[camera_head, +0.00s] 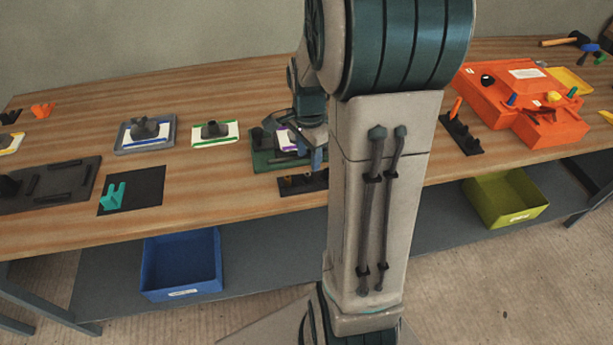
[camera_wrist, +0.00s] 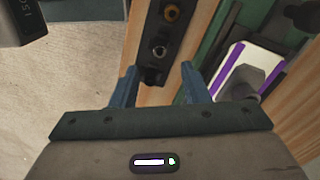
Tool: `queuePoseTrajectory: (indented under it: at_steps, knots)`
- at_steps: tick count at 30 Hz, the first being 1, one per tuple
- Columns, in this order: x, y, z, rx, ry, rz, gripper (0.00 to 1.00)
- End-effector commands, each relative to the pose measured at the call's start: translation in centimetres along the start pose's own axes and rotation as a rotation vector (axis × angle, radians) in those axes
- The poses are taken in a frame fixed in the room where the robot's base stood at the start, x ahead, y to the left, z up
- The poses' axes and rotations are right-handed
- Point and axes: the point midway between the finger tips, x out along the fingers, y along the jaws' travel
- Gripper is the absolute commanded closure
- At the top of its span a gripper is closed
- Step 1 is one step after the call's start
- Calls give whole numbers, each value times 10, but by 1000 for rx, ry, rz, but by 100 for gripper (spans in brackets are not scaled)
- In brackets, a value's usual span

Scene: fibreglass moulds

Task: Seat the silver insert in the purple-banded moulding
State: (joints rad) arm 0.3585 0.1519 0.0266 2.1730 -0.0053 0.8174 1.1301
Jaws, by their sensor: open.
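My gripper (camera_wrist: 159,84) is open and empty; its two blue fingers point at a dark rack (camera_wrist: 150,76). A small silver-grey ring (camera_wrist: 159,51), which looks like the silver insert, sits in the rack just beyond the fingertips and between their lines. The purple-banded moulding (camera_wrist: 238,62) lies to the right of the rack in the wrist view, white with purple bands and a dark grey raised part. In the head view the moulding (camera_head: 287,139) rests on a green base, partly hidden by my gripper (camera_head: 318,158). The rack (camera_head: 300,183) is at the table's front edge.
A brass insert (camera_wrist: 172,12) sits in the same rack. Blue-banded (camera_head: 145,132) and green-banded (camera_head: 214,131) mouldings stand to the left. An orange mould (camera_head: 520,100) and another black rack (camera_head: 460,135) are at right. Blue (camera_head: 181,265) and olive (camera_head: 506,198) bins sit below.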

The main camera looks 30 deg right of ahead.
Motion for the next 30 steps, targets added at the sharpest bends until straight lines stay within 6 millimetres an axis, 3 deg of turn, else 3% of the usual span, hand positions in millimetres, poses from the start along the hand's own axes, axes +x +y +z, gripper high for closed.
queuePoseTrajectory:
  at_steps: [5, 15, 24, 29, 30]
  knots:
    - [12, 0, 0, 0, -1, 1, 59]
    - [55, 0, 2, -1, -1, 2, 59]
    - [60, 0, 2, -1, 1, -1, 59]
    - [60, 0, 2, -1, 1, -1, 100]
    - [60, 0, 2, -1, 1, -1, 100]
